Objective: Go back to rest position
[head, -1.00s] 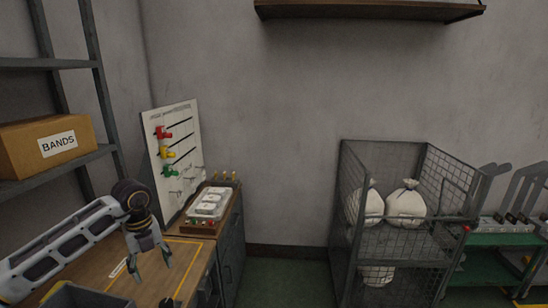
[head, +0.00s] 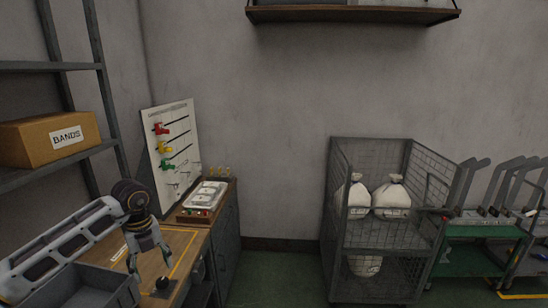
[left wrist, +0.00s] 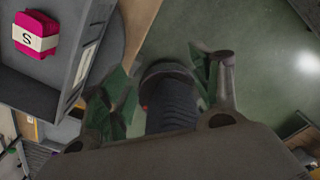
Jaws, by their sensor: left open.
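My left gripper (head: 151,260) hangs from my left arm at the lower left of the head view, over the wooden bench (head: 188,242). It is open, with its fingers pointing down and nothing between them. In the left wrist view the left gripper (left wrist: 160,85) shows its two green-padded fingers spread apart, with green floor and a dark ribbed cylindrical thing between or beyond them. My right gripper is in neither view.
A grey bin (head: 85,285) stands by my left arm. A pink bundle (left wrist: 36,36) labelled S lies in a grey tray in the wrist view. A BANDS box (head: 50,138) sits on the shelf. A wire cage (head: 385,235) holds white sacks. Green floor between is clear.

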